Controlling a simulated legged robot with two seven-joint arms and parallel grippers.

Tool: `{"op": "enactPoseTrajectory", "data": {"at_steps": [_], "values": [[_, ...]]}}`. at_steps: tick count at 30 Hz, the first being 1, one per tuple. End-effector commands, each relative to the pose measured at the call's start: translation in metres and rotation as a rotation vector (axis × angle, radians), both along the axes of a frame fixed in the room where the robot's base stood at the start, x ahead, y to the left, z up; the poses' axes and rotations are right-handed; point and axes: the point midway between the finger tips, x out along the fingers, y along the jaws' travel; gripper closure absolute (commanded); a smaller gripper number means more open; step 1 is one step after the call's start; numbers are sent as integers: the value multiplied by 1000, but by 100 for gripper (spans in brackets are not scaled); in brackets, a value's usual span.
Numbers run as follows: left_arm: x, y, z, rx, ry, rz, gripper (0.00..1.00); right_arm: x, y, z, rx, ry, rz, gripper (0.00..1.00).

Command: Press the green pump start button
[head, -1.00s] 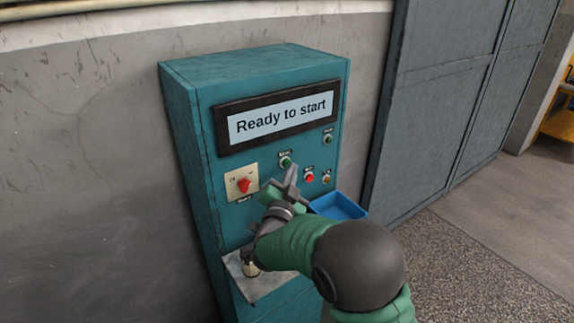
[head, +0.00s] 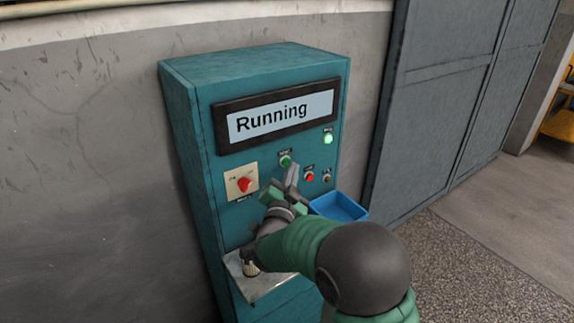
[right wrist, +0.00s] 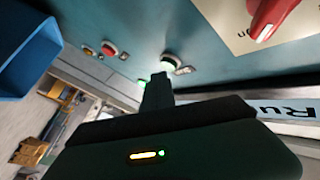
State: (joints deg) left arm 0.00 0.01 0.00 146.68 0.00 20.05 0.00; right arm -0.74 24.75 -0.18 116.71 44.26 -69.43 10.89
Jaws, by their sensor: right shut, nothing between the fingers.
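The green start button (head: 285,161) sits on the front of the teal cabinet (head: 265,165), below the display. It also shows in the right wrist view (right wrist: 168,62). The display (head: 278,116) reads "Running". A green indicator lamp (head: 328,139) at the panel's upper right is lit. My right gripper (head: 291,170) is shut and empty, with its tips just below and right of the green button. The wrist view shows the closed fingers (right wrist: 157,92) close to the button; I cannot tell whether they touch it. My left gripper is not in view.
A red rotary switch (head: 244,184) is left of the gripper. A red button (head: 309,176) and a small dark button (head: 327,174) are to its right. A blue bin (head: 340,206) juts out at the cabinet's right. A metal shelf (head: 275,287) lies below.

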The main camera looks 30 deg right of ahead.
Motion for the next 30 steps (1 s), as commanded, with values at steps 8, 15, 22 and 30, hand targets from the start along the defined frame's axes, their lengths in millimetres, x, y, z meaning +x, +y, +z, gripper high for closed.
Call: {"op": "enactPoseTrajectory", "data": {"at_steps": [8,15,22,30], "values": [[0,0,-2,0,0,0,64,-6,-1,0,0,-1,-1,100],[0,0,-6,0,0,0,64,-14,-2,0,-1,-1,-1,100],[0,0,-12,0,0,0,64,-38,-4,0,-2,-2,-1,100],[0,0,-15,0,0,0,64,-56,-5,0,-1,-1,-1,100]]}}
